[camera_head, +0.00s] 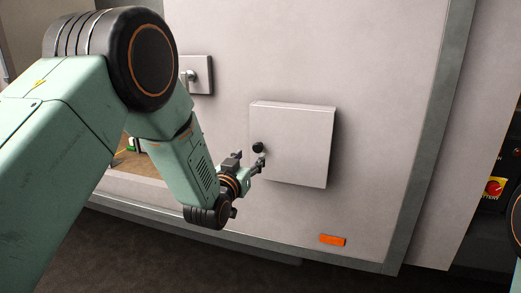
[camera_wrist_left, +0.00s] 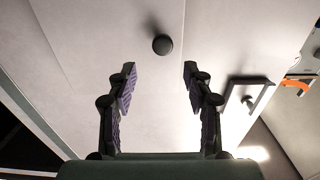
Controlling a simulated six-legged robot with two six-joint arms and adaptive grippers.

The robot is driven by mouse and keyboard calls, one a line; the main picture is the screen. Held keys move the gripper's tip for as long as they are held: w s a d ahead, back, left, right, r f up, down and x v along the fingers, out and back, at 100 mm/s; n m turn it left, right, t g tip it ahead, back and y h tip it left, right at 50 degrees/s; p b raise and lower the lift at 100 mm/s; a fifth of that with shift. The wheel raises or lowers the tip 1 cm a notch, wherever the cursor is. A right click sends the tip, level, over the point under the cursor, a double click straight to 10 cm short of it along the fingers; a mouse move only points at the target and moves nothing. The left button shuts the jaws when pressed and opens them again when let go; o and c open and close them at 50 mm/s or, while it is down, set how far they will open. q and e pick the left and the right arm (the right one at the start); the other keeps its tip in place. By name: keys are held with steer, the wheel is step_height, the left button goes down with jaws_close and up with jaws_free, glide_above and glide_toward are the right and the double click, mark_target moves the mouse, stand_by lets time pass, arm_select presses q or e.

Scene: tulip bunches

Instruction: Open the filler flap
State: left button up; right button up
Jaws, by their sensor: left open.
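The filler flap (camera_head: 300,150) is a pale, square raised panel on the pale vehicle wall, and it lies shut. A round black knob (camera_head: 258,147) sits near its left edge, and the knob also shows in the left wrist view (camera_wrist_left: 162,44). My left gripper (camera_head: 262,160) is close to the flap's left edge, just below the knob in the head view. In the left wrist view the gripper (camera_wrist_left: 158,72) is open and empty, with the knob beyond the gap between its fingertips and not between them. My right gripper is out of view.
A small square plate with a latch handle (camera_head: 190,76) is on the wall left of the flap; it also shows in the wrist view (camera_wrist_left: 248,98). An orange marker (camera_head: 332,240) is below the flap. A red switch on yellow (camera_head: 495,186) is at far right.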

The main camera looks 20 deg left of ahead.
mark_target(257, 148)
arm_select(q)
steer(key=w, duration=0.3)
steer(key=w+b, duration=0.1)
steer(key=w, duration=0.1)
steer(key=shift+a+f, duration=0.2)
steer(key=shift+f, duration=0.05)
steer(key=shift+w+d+r, duration=0.1)
steer(key=shift+w, duration=0.6)
steer(key=shift+w+b, duration=0.3)
steer(key=shift+w, duration=0.25)
steer(key=shift+s, duration=0.1)
steer(key=shift+c, duration=0.3)
jaws_close()
